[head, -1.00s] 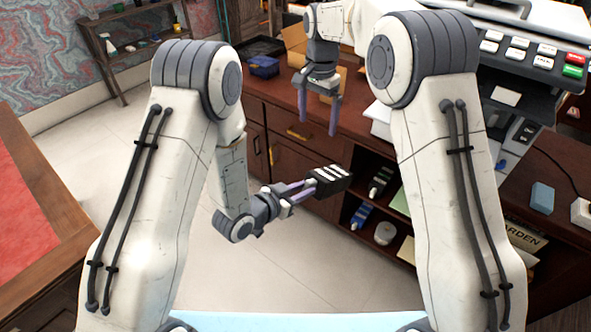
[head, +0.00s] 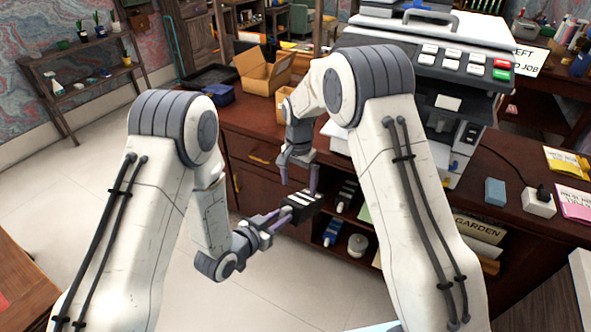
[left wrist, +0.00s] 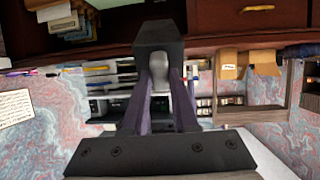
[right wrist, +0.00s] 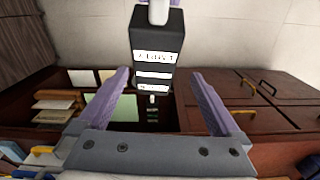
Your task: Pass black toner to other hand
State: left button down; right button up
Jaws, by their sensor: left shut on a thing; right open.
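The black toner (head: 303,205) is a dark block with white labels, held out in front of the desk in the head view. My left gripper (head: 276,220) is shut on its near end. The left wrist view shows the toner (left wrist: 158,38) between the purple fingers, label side hidden. My right gripper (head: 298,180) is open and points down just above the toner. In the right wrist view the toner (right wrist: 155,55) lies ahead of the spread, empty fingers (right wrist: 165,95), with its labels facing that camera. I cannot tell whether the right fingers touch it.
The desk's open shelf holds a white roll (head: 357,245) and more dark cartridges (head: 333,232) close behind the toner. A printer (head: 440,60) and an open cardboard box (head: 262,72) stand on the desktop. The floor below my left gripper is clear.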

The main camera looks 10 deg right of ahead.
aim_at(298, 198)
notch_tip(298, 198, down, 7)
jog(key=shift+f, duration=0.15)
grip_shut()
dwell(0.4)
dwell(1.1)
grip_release()
